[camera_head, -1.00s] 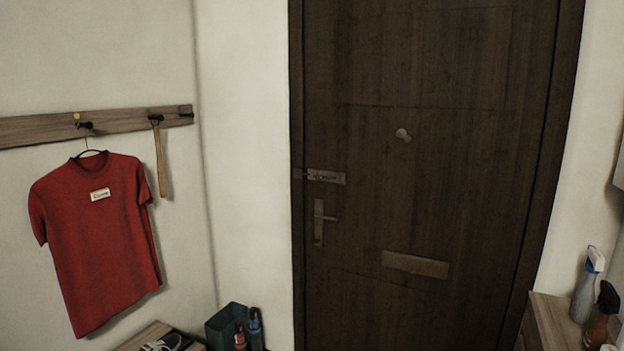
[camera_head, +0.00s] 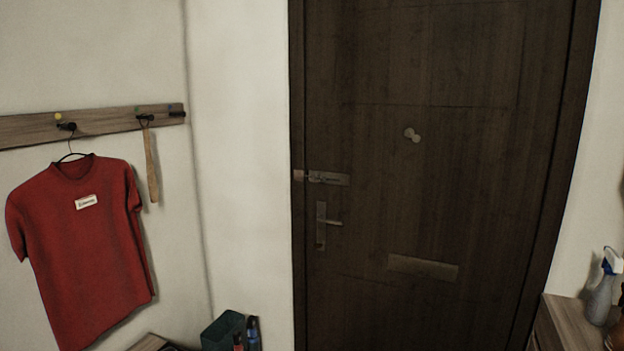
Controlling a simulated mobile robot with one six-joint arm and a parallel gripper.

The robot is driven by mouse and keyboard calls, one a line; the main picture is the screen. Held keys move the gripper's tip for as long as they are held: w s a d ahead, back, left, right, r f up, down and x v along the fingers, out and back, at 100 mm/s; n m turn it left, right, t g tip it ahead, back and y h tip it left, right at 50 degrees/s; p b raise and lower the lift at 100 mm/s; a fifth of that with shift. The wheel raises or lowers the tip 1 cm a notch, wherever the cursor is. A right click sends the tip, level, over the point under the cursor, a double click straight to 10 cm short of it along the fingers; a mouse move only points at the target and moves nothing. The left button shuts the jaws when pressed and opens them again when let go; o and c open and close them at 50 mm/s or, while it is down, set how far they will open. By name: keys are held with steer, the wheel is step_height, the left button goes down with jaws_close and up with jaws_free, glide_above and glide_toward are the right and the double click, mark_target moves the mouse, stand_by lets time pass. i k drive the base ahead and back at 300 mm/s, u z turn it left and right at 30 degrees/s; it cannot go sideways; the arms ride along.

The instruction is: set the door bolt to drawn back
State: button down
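The door bolt (camera_head: 328,179) is a small metal slide bolt on a plate near the left edge of the dark wooden door (camera_head: 430,210). A pale metal piece, the keeper (camera_head: 298,175), sits on the frame at its left end. The bolt is too small and dim to tell whether its bar reaches into the keeper. The door looks closed. My gripper is not in view.
Below the bolt is a lever handle (camera_head: 328,222), with a mail slot (camera_head: 423,267) lower right. A red shirt (camera_head: 85,250) hangs from a coat rail (camera_head: 95,125) at left. A green bin (camera_head: 222,331) stands low left; a cabinet (camera_head: 572,318) with spray bottles (camera_head: 603,290) stands right.

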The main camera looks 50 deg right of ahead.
mark_target(322, 179)
steer(key=z, duration=0.55)
steer(key=i, duration=1.15)
steer(key=u, duration=0.1)
